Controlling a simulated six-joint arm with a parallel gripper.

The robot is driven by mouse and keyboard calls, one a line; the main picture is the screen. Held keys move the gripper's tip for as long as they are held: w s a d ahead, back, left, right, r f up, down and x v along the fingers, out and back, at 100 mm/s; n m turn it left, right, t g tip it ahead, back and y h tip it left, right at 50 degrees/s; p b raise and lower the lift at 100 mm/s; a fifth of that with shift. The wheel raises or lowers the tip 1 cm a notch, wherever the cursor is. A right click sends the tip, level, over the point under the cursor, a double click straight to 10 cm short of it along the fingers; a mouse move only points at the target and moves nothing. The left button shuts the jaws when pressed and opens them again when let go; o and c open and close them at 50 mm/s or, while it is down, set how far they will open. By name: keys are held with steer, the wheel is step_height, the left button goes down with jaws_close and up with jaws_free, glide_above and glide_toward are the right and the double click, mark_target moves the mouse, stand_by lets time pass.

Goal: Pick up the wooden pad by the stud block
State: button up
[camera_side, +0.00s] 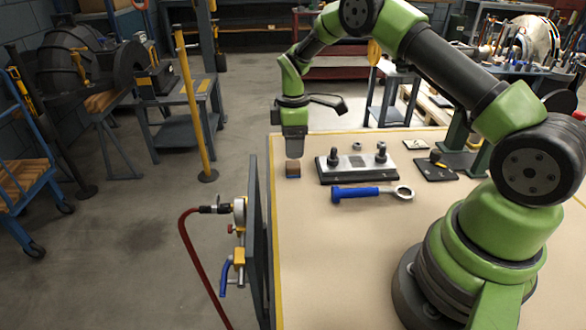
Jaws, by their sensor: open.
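The wooden pad (293,167) is a small brown block with a bluish lower face. It sits on the table near its left edge, just left of the stud block.
A blue-handled ring wrench (365,193) lies in front of the stud block. A small dark plate (436,170) with parts lies to the right. The front of the tan table (330,260) is clear.

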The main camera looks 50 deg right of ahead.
mark_target(291, 164)
steer(key=f, duration=0.6)
steer(key=shift+w+a+f, duration=0.1)
steer(key=shift+a+f, duration=0.15)
steer(key=shift+f, duration=0.15)
steer(key=shift+c, duration=0.5)
steer(key=c, duration=0.9)
